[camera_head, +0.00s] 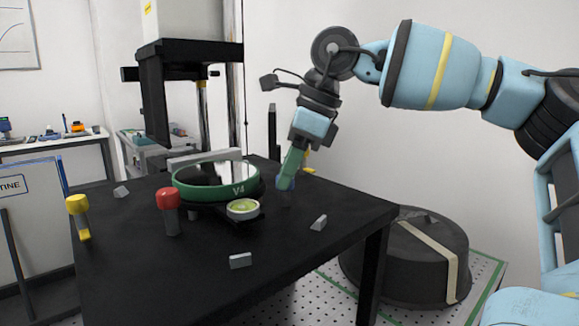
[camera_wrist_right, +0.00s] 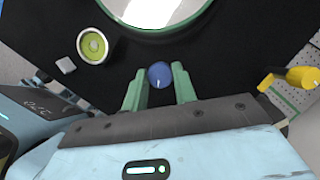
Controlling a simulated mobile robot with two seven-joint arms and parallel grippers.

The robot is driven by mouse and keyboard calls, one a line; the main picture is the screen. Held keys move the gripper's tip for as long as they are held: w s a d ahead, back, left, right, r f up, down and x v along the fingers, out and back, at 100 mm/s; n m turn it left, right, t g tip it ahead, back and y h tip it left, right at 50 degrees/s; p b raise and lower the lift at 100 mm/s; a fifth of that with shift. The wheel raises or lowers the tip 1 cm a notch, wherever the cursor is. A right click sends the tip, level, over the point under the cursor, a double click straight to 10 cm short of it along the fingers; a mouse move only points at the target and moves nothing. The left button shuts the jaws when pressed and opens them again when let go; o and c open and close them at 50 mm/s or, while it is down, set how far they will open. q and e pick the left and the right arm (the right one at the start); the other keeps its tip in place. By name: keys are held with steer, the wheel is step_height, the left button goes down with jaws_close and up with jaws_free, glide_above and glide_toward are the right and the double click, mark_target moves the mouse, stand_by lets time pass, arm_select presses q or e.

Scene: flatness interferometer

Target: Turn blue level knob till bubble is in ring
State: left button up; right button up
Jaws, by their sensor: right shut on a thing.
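The blue level knob (camera_wrist_right: 160,75) shows as a round blue top between my right gripper's green fingers (camera_wrist_right: 159,88) in the right wrist view. My right gripper (camera_head: 285,185) is shut on it, coming down from above at the table's right side in the head view. There the fingers mostly hide the knob. The round bubble level (camera_head: 243,208) sits at the front of the green-rimmed mirror disc marked V4 (camera_head: 240,186). In the wrist view the level (camera_wrist_right: 92,45) has a yellow-green face with a pale round spot near its middle; whether that lies inside the ring is too small to tell. My left gripper is out of view.
A red knob (camera_head: 168,198) and a yellow knob (camera_head: 77,205) stand on the black table (camera_head: 200,268). Another yellow piece (camera_wrist_right: 302,78) is right of my gripper. Small grey blocks (camera_head: 240,260) lie about. A dark drum (camera_head: 405,265) stands on the floor at right.

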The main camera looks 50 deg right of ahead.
steer(key=shift+w+n+g+y, duration=0.1)
steer(key=shift+n+g+y, duration=0.25)
steer(key=shift+n, duration=0.85)
steer(key=o, duration=1)
steer(key=shift+c, duration=0.2)
steer(key=v, duration=0.7)
steer(key=shift+d+r, duration=0.15)
steer(key=shift+r, duration=0.25)
steer(key=shift+f, duration=0.1)
